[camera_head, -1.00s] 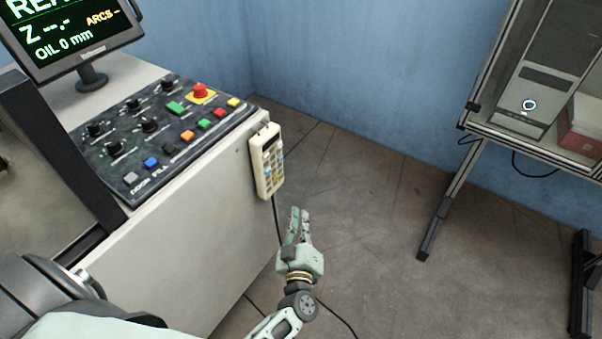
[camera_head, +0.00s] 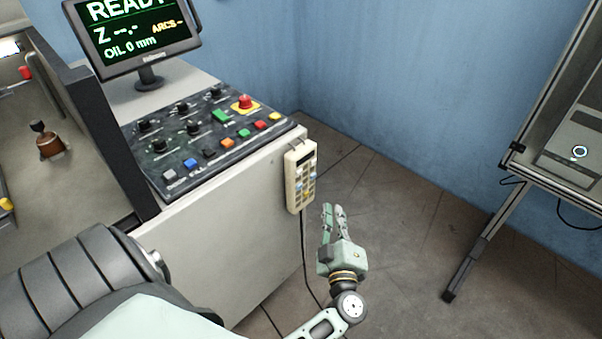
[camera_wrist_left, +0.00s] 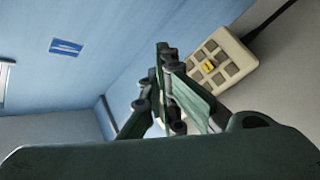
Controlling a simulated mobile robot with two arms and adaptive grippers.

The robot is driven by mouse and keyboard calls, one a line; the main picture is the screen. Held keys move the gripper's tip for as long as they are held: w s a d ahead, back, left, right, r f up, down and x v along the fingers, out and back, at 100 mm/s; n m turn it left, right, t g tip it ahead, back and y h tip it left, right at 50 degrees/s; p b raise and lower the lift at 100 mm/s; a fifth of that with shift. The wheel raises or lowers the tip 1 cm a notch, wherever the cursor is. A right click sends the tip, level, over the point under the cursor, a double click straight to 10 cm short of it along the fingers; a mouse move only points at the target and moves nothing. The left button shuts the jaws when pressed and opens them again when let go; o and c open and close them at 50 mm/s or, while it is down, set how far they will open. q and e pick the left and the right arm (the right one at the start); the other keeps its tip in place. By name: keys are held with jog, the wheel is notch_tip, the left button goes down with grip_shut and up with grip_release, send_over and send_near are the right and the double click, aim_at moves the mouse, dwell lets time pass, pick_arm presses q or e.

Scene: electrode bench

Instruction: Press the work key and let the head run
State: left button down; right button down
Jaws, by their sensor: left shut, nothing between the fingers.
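In the wrist view the pendant (camera_wrist_left: 228,58) shows grey keys and one yellow key; I cannot read which is the work key. My left gripper (camera_head: 334,208) is shut and empty, just right of and below the pendant in the head view. In the wrist view its fingertips (camera_wrist_left: 166,50) are together, left of the pendant, and appear apart from it. The monitor (camera_head: 135,35) reads READY, Z --.- and OIL 0 mm. My right gripper is not in view.
The sloped control panel (camera_head: 160,160) has knobs, coloured buttons and a red stop button (camera_head: 245,102). A copper-brown piece (camera_head: 48,145) stands in the machine's open bay at left. A dark cable hangs below the pendant. A metal-framed stand (camera_head: 480,240) is at right; floor between is open.

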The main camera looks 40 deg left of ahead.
aim_at(299, 186)
pick_arm(q)
jog(key=a, duration=0.7)
jog(key=shift+w+p, duration=0.3)
dwell(1.0)
jog(key=shift+a, duration=0.2)
jog(key=shift+a, duration=0.3)
